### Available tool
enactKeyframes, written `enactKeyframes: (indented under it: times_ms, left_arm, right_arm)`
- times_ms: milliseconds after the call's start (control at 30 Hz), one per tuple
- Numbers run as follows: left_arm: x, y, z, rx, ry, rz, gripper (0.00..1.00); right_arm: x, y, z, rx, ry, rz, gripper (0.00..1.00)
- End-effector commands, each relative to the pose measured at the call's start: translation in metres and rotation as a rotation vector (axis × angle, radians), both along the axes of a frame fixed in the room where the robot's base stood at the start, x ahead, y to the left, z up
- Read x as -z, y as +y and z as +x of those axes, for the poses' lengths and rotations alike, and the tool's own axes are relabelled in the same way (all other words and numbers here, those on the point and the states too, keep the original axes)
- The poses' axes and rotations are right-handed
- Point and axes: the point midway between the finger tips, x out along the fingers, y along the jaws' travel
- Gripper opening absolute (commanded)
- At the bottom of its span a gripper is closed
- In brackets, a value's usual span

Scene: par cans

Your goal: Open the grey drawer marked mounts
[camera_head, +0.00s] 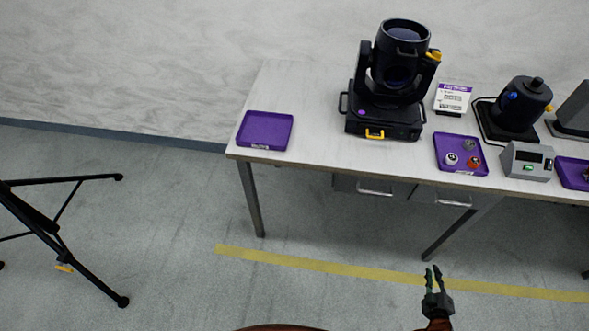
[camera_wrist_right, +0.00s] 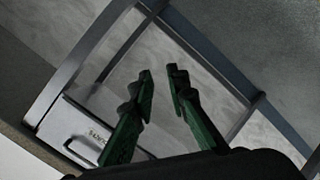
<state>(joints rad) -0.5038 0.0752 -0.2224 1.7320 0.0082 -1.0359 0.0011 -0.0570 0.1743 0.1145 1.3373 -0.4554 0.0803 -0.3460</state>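Two grey drawers hang under the white table: a left drawer (camera_head: 346,184) and a right drawer (camera_head: 425,194), each with a pale bar handle. Both look shut. I cannot read a marking on either in the head view, so I cannot tell which is the mounts drawer. My left gripper is out of view.
The table (camera_head: 316,110) carries a black moving-head light (camera_head: 390,75), an empty purple tray (camera_head: 265,130), a purple tray with small parts (camera_head: 447,142) and a grey box with a display (camera_head: 527,162). A black tripod stand (camera_head: 85,270) is at left. Floor between is clear.

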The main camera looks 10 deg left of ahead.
Motion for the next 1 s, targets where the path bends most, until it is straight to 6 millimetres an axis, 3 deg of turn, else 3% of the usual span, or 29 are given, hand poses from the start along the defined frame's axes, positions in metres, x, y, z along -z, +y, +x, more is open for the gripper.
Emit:
enactKeyframes:
  times_ms: [33, 100, 200, 300, 400, 533, 767, 1000]
  left_arm:
    - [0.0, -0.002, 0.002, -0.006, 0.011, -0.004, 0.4]
    - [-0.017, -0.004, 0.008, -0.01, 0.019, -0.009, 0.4]
    - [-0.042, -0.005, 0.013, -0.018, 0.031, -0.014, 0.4]
    - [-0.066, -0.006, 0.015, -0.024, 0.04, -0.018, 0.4]
    - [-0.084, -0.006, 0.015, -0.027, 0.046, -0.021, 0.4]
    - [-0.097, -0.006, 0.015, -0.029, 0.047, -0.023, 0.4]
    - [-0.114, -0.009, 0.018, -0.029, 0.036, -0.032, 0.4]
    - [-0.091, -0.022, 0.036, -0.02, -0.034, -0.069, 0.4]
  right_arm:
    - [-0.018, -0.005, 0.024, -0.033, -0.071, -0.073, 0.15]
    - [-0.061, -0.008, 0.051, -0.074, -0.173, -0.181, 0.15]
    - [-0.121, -0.008, 0.077, -0.121, -0.3, -0.332, 0.15]
    - [-0.169, -0.005, 0.089, -0.152, -0.399, -0.458, 0.15]
    - [-0.203, 0.0, 0.094, -0.17, -0.466, -0.548, 0.15]
    - [-0.226, 0.004, 0.097, -0.18, -0.507, -0.605, 0.15]
    - [-0.235, 0.005, 0.121, -0.183, -0.515, -0.613, 0.15]
    - [-0.24, 0.005, 0.157, -0.182, -0.512, -0.611, 0.15]
